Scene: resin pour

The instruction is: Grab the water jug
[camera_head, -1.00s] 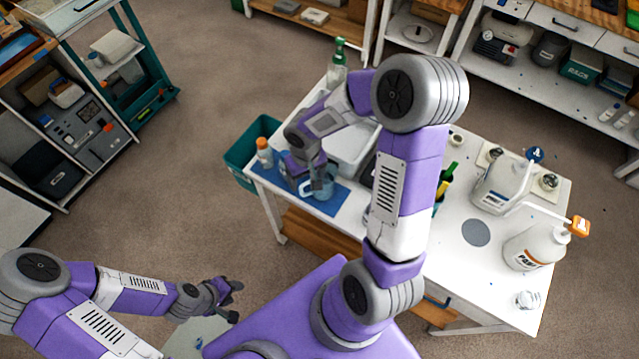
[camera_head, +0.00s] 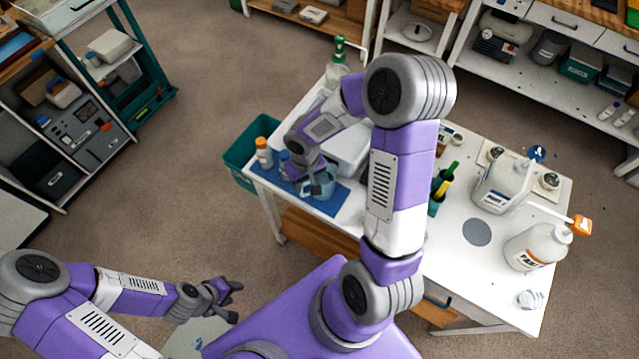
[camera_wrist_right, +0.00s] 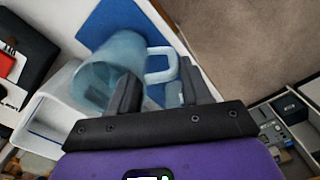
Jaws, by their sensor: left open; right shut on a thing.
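The water jug (camera_head: 323,205) is a translucent blue jug on the blue mat (camera_head: 348,207) at the table's left front corner. In the right wrist view the jug (camera_wrist_right: 112,62) shows with its handle (camera_wrist_right: 160,64) reaching between my fingers. My right gripper (camera_head: 317,182) covers part of the jug in the head view. In the wrist view the right gripper (camera_wrist_right: 157,88) is shut on the handle, one finger on each side. My left gripper (camera_head: 232,300) is open and empty, low at the left, away from the table.
A teal bin (camera_head: 238,165) is off the table's left edge. A cup of tools (camera_head: 436,203) and white containers (camera_head: 535,247) stand further right.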

